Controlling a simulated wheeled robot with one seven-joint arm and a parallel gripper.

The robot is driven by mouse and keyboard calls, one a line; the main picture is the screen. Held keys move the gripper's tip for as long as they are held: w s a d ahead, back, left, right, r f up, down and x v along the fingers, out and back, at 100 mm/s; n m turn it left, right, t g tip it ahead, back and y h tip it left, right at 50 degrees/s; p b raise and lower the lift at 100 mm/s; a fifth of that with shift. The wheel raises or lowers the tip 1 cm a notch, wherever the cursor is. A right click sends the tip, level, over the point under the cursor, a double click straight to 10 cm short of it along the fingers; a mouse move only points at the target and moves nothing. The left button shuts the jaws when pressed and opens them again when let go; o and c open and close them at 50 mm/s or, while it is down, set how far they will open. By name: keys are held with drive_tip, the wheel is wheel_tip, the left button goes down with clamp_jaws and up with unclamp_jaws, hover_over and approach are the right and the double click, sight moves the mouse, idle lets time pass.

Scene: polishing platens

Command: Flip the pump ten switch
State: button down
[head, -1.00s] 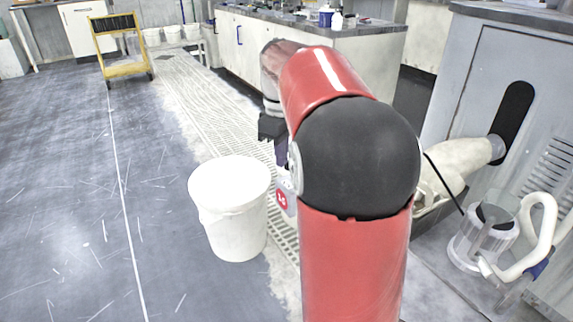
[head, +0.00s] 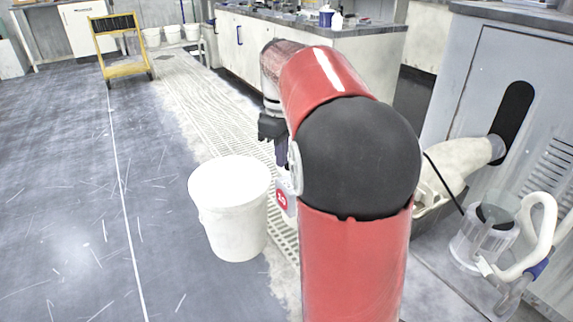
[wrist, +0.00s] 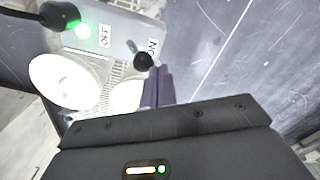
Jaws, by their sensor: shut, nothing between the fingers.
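In the wrist view a grey switch panel (wrist: 118,38) carries the labels OFF and ON. A black switch knob (wrist: 143,61) sits beside the ON label. A green lamp (wrist: 82,30) glows near OFF. My gripper (wrist: 161,70) has its dark fingers together, with nothing between them. The fingertips are right beside the knob; I cannot tell whether they touch it.
A white bucket (head: 232,222) stands on the floor left of my arm. A grey cabinet (head: 520,90) and a clear jug with a white hose (head: 484,240) are at right. A yellow cart (head: 120,45) stands far left. The dark floor at left is open.

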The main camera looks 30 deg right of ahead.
drive_tip(key=shift+f, duration=0.3)
drive_tip(key=shift+r, duration=0.1)
wheel_tip(320, 180, up, 7)
drive_tip(key=p, duration=0.6)
drive_tip(key=shift+p, duration=0.3)
idle(0.5)
drive_tip(key=s+a+f+m+t, duration=0.2)
drive_tip(key=s+a+m, duration=0.1)
drive_tip(key=s+a, duration=0.4)
drive_tip(key=s+a+f+m+t, duration=0.3)
drive_tip(key=s+a, duration=0.3)
drive_tip(key=s, duration=0.7)
drive_tip(key=shift+a+f+t, duration=0.15)
drive_tip(key=shift+a+t, duration=0.15)
drive_tip(key=shift+a, duration=0.05)
drive_tip(key=shift+s, duration=0.1)
